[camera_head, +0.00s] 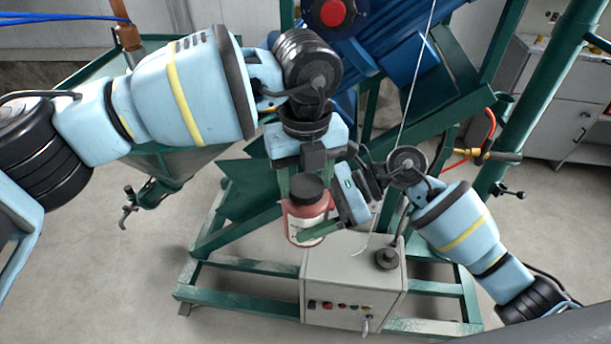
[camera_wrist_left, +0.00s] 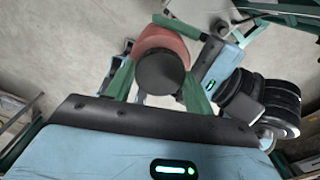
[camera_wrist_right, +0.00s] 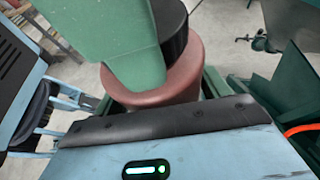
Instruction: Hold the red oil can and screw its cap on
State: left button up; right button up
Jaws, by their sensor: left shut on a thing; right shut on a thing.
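The red oil can (camera_head: 299,211) with a pale label is held in the air in the middle of the head view. Its black cap (camera_head: 306,190) sits at the can's top; whether the threads are engaged cannot be told. My left gripper (camera_head: 306,181) points down from above, its green fingers on either side of the cap, shut on it. My right gripper (camera_head: 318,230) comes in from the right, shut on the can body. The left wrist view shows the cap (camera_wrist_left: 161,72) over the can (camera_wrist_left: 158,40). In the right wrist view a green finger partly hides the can (camera_wrist_right: 150,92) and cap (camera_wrist_right: 173,30).
A grey control box (camera_head: 352,283) with buttons stands just below the can. A green machine frame (camera_head: 240,215) and a blue motor (camera_head: 385,65) are behind. A green hopper (camera_head: 165,160) is at the left. Bare concrete floor (camera_head: 110,280) lies at the lower left.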

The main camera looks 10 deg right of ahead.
pick_arm(q)
jog(key=m, duration=0.7)
jog(key=shift+m, duration=0.4)
jog(key=m, duration=0.7)
jog(key=shift+m, duration=0.4)
jog(key=m, duration=0.4)
jog(key=shift+m, duration=0.3)
jog(key=m, duration=0.7)
jog(key=shift+m, duration=0.3)
jog(key=m, duration=0.4)
jog(key=o, duration=1.1)
